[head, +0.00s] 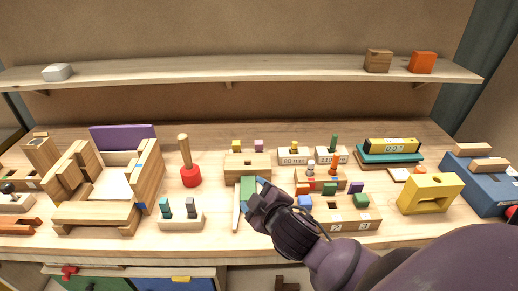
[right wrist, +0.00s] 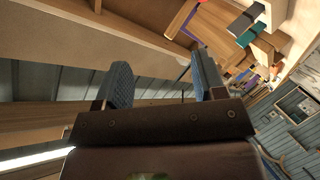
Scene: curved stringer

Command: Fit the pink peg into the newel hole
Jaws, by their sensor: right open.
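A small pink block (head: 258,146), which looks like the pink peg, stands behind a pale wooden block (head: 247,168) near the middle of the bench. I cannot tell whether it sits in something. No newel hole can be made out clearly in the head view. My right gripper (head: 255,194) is over the bench front, right of and partly over a green piece (head: 248,188), and nearer to me than the pink block. In the right wrist view its two fingers (right wrist: 163,85) are apart with nothing between them. My left gripper is not in view.
A red-based wooden mallet (head: 190,174) stands left of the pale block. Right of my gripper are a long wooden block (head: 347,222) with coloured pieces and a yellow block (head: 430,194). A shelf (head: 230,72) runs above the bench's back.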

